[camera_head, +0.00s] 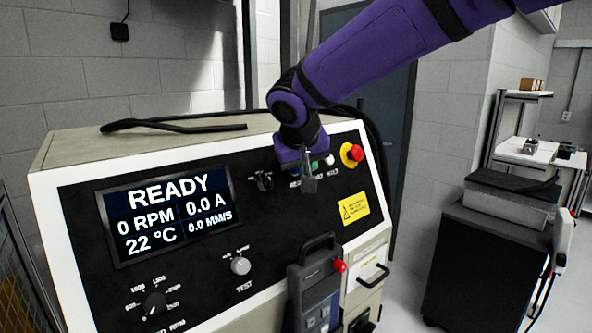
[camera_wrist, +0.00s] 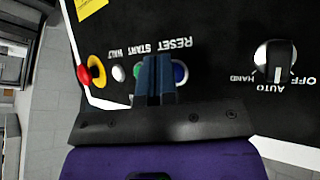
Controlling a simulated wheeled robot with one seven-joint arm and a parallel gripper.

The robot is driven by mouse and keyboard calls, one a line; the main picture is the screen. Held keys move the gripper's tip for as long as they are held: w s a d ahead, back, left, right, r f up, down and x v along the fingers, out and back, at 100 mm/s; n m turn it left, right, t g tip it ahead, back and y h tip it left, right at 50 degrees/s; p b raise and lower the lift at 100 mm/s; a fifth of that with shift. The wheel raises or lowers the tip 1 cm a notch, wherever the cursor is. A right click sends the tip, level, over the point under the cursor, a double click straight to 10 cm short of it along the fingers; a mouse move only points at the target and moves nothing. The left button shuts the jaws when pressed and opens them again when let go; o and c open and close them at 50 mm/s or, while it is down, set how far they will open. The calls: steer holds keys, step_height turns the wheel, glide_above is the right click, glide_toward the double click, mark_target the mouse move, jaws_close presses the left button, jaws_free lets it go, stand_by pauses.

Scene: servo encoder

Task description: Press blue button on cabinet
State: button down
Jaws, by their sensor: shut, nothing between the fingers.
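The cabinet (camera_head: 75,215) has a black sloped front panel with a screen reading READY. In the wrist view, which is upside down, the blue button (camera_wrist: 181,73) sits by the RESET label, just right of my gripper's fingers. My gripper (camera_wrist: 157,60) is shut and empty, in front of the panel between the blue button and the green button (camera_wrist: 138,73). In the head view my gripper (camera_head: 310,184) covers part of the button row, and the blue button is mostly hidden behind it. I cannot tell whether the fingers touch the panel.
A white button (camera_wrist: 118,73) and a red emergency stop on a yellow base (camera_wrist: 91,72) continue the row. An OFF/HAND/AUTO knob (camera_wrist: 275,62) is on the other side. A handled grey device (camera_head: 315,290) stands out below. A dark cart (camera_head: 480,260) is at right.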

steer(key=shift+s+d+r, duration=0.15)
steer(key=shift+s, duration=0.1)
steer(key=s+d, duration=0.1)
steer(key=s+d+r, duration=0.1)
steer(key=s, duration=0.1)
steer(key=s+d+r, duration=0.1)
steer(key=shift+s+d+r, duration=0.1)
steer(key=shift+s+r, duration=0.1)
steer(key=shift+r, duration=0.05)
stand_by(0.4)
stand_by(0.5)
steer(key=s+d+m+g, duration=0.1)
steer(key=s+d+m, duration=0.1)
steer(key=s+d, duration=1.15)
steer(key=s+d+f+y, duration=0.1)
steer(key=s+d+f, duration=0.2)
steer(key=s+d, duration=0.4)
steer(key=s, duration=0.3)
steer(key=shift+s+d+f, duration=0.2)
steer(key=shift+s+d, duration=0.05)
steer(key=shift+s, duration=0.05)
